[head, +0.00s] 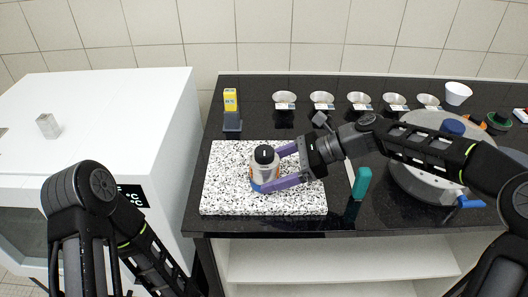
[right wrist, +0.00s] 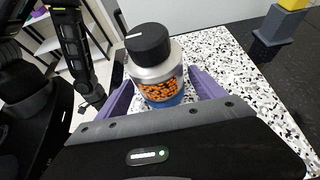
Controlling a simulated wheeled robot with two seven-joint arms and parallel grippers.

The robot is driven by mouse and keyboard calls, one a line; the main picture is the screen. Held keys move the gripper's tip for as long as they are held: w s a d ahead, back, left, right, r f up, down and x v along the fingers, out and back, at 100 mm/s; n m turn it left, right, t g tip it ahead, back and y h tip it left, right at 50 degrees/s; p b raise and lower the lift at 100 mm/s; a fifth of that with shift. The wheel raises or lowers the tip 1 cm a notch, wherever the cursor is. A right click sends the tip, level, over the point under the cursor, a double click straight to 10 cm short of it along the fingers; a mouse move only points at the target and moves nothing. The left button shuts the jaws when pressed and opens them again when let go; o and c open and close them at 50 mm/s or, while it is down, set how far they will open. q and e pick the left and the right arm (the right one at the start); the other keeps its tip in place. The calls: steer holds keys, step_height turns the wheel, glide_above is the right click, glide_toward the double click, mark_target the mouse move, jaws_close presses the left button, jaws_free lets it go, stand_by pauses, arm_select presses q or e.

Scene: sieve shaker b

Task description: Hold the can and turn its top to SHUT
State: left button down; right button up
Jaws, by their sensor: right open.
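The can (head: 263,172) is a silver cylinder with a black round top (head: 264,155). It stands upright on the speckled white slab. A white line marks the top, and this also shows on the top in the right wrist view (right wrist: 148,43). There, a window in the can (right wrist: 160,90) shows orange grains above a blue base. My right gripper (head: 267,170) reaches in from the right with its purple fingers either side of the can's lower body. It is open, and I cannot tell whether either finger touches. My left arm is at the lower left; its gripper is out of view.
The speckled slab (head: 225,195) lies on the black counter. A yellow and grey block (head: 231,110) stands behind it. Several small metal bowls line the back. A teal object (head: 361,183) stands right of the slab, near a large round grey device (head: 405,185). A white cabinet (head: 110,110) is at left.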

steer(key=shift+a+f, duration=0.25)
steer(key=shift+a, duration=0.2)
steer(key=shift+c, duration=0.4)
